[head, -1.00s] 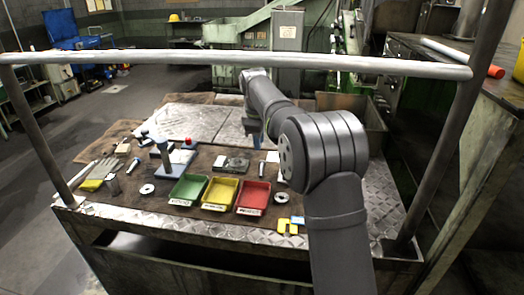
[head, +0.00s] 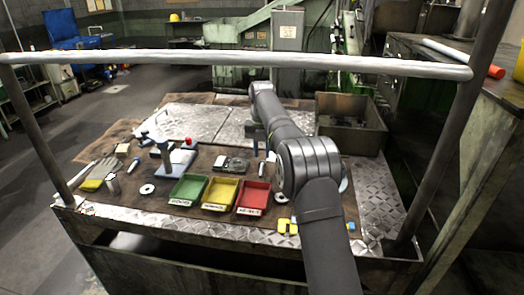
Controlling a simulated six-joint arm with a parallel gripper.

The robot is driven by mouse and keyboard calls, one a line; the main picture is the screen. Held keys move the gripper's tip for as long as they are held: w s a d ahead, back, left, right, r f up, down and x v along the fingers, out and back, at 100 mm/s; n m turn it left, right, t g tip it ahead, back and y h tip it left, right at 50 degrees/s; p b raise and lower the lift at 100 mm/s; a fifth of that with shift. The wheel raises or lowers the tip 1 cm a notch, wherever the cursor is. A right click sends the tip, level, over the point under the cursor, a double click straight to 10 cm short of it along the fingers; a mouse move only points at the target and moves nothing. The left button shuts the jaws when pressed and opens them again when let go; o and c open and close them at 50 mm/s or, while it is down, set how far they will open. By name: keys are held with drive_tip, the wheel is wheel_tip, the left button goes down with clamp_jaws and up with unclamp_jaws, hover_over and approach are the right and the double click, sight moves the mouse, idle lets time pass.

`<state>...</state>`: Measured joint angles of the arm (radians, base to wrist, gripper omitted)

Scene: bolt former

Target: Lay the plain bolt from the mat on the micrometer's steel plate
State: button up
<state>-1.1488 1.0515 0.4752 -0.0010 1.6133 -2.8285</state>
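A small bolt-like piece (head: 262,169) stands or lies on the brown mat (head: 217,149), just right of a flat grey device (head: 237,164). Another slim metal piece (head: 134,165) lies left of the tall grey stand (head: 163,152); which one is the plain bolt is too small to tell. A pale plate with a red knob (head: 187,143) sits by the stand; I cannot tell whether it is the micrometer's steel plate. My gripper (head: 251,131) is small and mostly hidden at the far end of my arm, above the mat; its fingers cannot be made out.
Green (head: 188,189), yellow (head: 219,193) and red (head: 252,196) trays stand along the front. A metal bin (head: 350,125) stands at back right. A rail (head: 150,56) crosses above the bench.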

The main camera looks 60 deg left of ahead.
sight(262, 165)
drive_tip(key=shift+f, duration=2.55)
clamp_jaws()
drive_tip(key=shift+r, duration=0.15)
drive_tip(key=shift+r, duration=1.7)
